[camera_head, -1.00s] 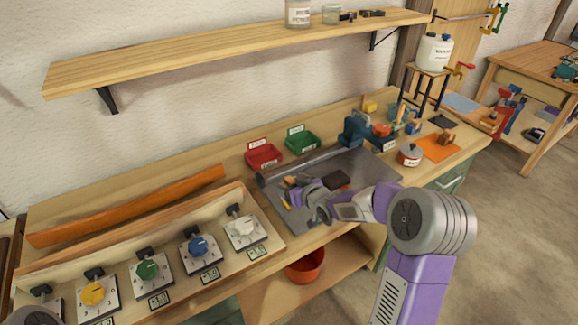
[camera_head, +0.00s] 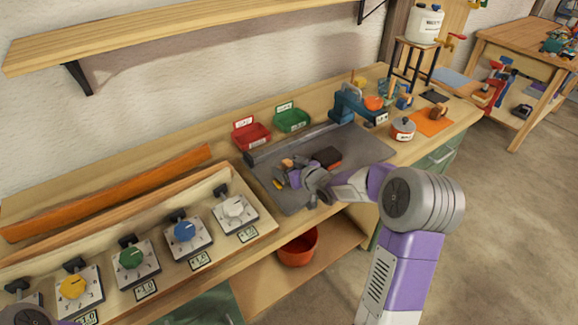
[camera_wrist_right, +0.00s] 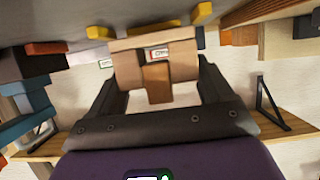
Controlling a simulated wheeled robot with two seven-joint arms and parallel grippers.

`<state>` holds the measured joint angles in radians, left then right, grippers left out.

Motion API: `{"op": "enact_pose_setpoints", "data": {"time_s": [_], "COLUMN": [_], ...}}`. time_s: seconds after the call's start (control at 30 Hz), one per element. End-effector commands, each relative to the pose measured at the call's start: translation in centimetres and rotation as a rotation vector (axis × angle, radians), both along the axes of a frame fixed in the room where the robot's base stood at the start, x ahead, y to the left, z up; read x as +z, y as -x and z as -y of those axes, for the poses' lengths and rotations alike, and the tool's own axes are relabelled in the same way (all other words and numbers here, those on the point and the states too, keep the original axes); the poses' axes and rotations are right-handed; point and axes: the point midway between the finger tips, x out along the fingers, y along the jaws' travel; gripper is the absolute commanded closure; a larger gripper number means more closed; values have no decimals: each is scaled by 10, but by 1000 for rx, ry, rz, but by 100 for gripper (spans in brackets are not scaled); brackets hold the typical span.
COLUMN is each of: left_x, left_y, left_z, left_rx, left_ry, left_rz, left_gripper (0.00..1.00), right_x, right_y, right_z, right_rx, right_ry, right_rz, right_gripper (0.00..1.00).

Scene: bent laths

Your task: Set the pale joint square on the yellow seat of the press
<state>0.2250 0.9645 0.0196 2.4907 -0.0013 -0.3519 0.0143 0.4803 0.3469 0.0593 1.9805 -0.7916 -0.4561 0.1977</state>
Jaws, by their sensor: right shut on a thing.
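My right gripper (camera_head: 284,174) is over the grey mat on the bench, its fingers pointing away from my arm. In the right wrist view it is shut on the pale joint (camera_wrist_right: 157,62), a tan wooden piece with a crossbar and a short stem. In the head view the joint (camera_head: 288,162) is small and partly hidden by the gripper. A blue device (camera_head: 347,106), which may be the press, stands at the mat's far right corner. My left gripper is out of view.
A dark block with a red side (camera_head: 328,157) lies on the mat (camera_head: 297,202) close to the gripper. A dark bar (camera_head: 290,147) lies behind it. Red (camera_head: 251,135) and green (camera_head: 292,119) bins stand at the back. A dial panel (camera_head: 211,242) is on the left.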

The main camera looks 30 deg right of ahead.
Motion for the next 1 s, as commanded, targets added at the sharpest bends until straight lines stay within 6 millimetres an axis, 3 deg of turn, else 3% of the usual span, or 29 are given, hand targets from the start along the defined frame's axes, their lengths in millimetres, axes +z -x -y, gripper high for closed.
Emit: {"op": "enact_pose_setpoints", "data": {"time_s": [1.0], "left_x": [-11], "left_y": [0], "left_z": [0], "left_rx": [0], "left_ry": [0], "left_rz": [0], "left_gripper": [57], "right_x": [-13], "right_y": [0], "right_z": [0], "right_rx": [0], "right_ry": [0], "right_rz": [1], "right_gripper": [51]}}
